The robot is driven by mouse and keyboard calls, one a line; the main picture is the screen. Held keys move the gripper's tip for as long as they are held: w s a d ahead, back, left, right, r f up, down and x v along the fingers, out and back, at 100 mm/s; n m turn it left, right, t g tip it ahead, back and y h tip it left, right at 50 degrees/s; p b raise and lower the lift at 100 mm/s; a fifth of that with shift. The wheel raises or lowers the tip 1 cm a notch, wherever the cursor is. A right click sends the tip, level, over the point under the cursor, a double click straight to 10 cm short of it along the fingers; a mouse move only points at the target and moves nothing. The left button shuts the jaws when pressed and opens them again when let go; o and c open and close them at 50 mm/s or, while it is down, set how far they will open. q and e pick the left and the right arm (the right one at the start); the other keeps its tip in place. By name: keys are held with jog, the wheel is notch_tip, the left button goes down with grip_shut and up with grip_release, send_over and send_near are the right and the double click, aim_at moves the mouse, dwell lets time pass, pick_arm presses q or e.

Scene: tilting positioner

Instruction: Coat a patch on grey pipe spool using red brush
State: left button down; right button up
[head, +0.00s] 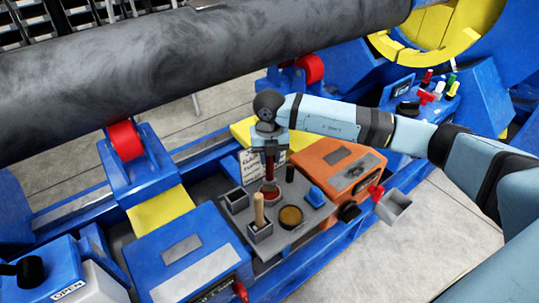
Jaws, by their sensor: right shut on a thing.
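The grey pipe spool (140,75) is a large, dark mottled pipe that runs across the top of the head view. My right gripper (269,152) points down over the grey tool tray (295,232). It is shut on the red brush (269,170), which stands roughly upright. The brush's lower end is at a round reddish holder or pot (270,190) in the tray. I cannot tell whether it is inside or just above it. The bristles are hidden. The brush is well apart from the pipe. My left gripper is not in view.
The tray also holds a wooden-handled tool (259,211), a round pot of brown stuff (290,217) and a blue item (315,197). An orange box (338,165) stands right of it, a blue box (188,255) left. Red rollers (125,140) support the pipe.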

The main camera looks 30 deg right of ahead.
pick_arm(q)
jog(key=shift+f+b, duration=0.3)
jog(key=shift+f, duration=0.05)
pick_arm(e)
jog(key=shift+f, duration=0.55)
dwell(1.0)
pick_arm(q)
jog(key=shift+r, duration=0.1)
